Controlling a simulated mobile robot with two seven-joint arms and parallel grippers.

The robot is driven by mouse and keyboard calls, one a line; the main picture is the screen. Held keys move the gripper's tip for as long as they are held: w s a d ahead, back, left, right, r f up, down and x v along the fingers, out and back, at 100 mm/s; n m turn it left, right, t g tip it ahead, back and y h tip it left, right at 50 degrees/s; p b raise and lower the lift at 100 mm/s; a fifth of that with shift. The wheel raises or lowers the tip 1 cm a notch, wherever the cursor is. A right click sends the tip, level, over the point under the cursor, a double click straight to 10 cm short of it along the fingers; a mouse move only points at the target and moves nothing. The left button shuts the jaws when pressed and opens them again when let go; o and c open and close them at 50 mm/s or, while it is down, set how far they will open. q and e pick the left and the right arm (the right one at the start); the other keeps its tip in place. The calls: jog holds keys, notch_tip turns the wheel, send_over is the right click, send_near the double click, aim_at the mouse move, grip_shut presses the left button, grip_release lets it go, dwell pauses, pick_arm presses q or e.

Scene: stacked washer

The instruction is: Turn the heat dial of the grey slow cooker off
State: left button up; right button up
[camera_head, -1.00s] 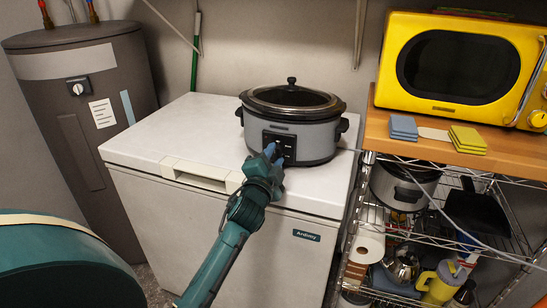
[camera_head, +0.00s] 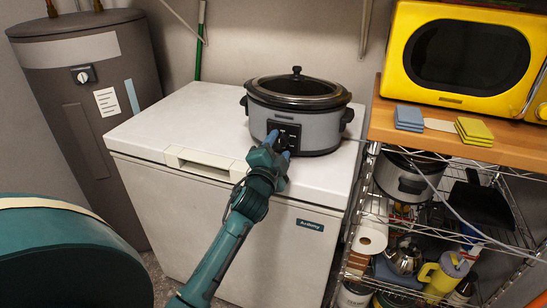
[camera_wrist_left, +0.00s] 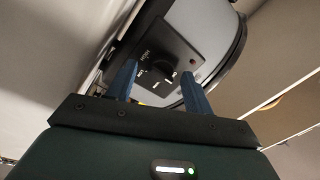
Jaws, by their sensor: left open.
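The grey slow cooker (camera_head: 330,124) stands upright on a white chest freezer, with its dark lid on. Its black control panel (camera_head: 292,131) faces my left arm and is partly hidden by my left gripper (camera_head: 279,146). In the left wrist view, the panel (camera_wrist_left: 180,48) appears tilted, with white markings and a dark round heat dial (camera_wrist_left: 163,70). My left gripper (camera_wrist_left: 160,75) is open, its two blue fingers on either side of the dial in the picture. I cannot tell whether they touch it. My right gripper is not in view.
The white freezer (camera_head: 190,130) has clear top space left of the cooker. A yellow microwave (camera_head: 465,55) and sponges (camera_head: 409,116) sit on the wooden shelf top (camera_head: 390,130) at right. Another cooker (camera_head: 398,178) is below. A grey water heater (camera_head: 75,150) stands at left.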

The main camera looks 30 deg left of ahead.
pick_arm(q)
jog(key=v, duration=1.3)
jog(key=shift+b, duration=0.35)
jog(key=shift+f, duration=0.1)
